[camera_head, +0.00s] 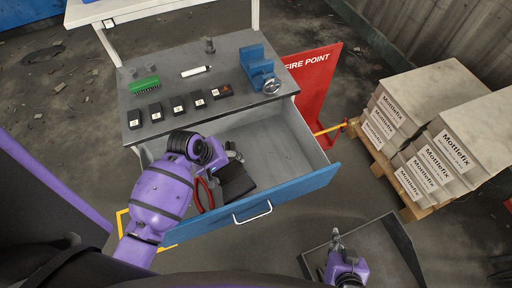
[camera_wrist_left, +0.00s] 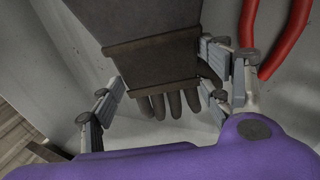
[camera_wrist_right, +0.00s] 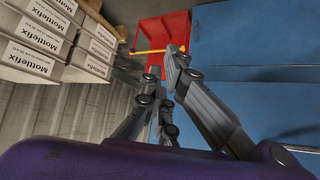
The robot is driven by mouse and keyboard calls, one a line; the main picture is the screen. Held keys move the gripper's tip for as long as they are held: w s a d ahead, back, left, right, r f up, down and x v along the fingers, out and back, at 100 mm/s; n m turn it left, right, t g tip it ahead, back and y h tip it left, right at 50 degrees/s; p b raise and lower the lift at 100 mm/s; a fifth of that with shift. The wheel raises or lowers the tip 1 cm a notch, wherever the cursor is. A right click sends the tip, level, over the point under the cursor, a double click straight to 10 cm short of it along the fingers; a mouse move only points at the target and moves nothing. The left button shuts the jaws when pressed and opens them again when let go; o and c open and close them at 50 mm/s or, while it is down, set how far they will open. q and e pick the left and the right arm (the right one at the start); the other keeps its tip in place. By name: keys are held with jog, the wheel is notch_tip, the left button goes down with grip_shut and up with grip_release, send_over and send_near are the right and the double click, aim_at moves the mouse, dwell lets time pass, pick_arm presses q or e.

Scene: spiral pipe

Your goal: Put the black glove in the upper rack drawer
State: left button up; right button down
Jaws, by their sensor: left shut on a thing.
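The black glove (camera_head: 237,182) is inside the open upper drawer (camera_head: 290,150), near its blue front at the left. My left gripper (camera_head: 228,152) reaches down into the drawer and is shut on the glove. The left wrist view shows the glove (camera_wrist_left: 155,55) between the fingers, its own fingers pointing toward the bottom of the picture. I cannot tell whether it rests on the drawer floor. My right gripper (camera_head: 337,240) is far from the glove, in front of the drawer, and appears empty; its fingertips look close together in the right wrist view (camera_wrist_right: 165,75).
Red tool handles (camera_head: 204,194) lie in the drawer beside the glove. The drawer's right part is clear. The bench above holds a blue vise (camera_head: 259,68), a green brush (camera_head: 144,85) and several black blocks.

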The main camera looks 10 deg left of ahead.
pick_arm(q)
jog(key=w+d, duration=0.1)
jog(key=w, duration=0.1)
jog(key=w+d, duration=0.2)
jog(key=w+d+r, duration=0.1)
jog(key=d, duration=0.1)
jog(key=shift+w+p, duration=0.3)
jog(key=shift+w, duration=0.1)
jog(key=w+d, duration=0.1)
jog(key=w+d+f, duration=0.1)
jog(key=w+d, duration=0.1)
jog(key=shift+w+d+f, duration=0.1)
jog(key=shift+w+f, duration=0.05)
jog(key=shift+f, duration=0.1)
jog(key=o, duration=1.2)
jog(key=shift+f, duration=0.1)
jog(key=v, duration=1.2)
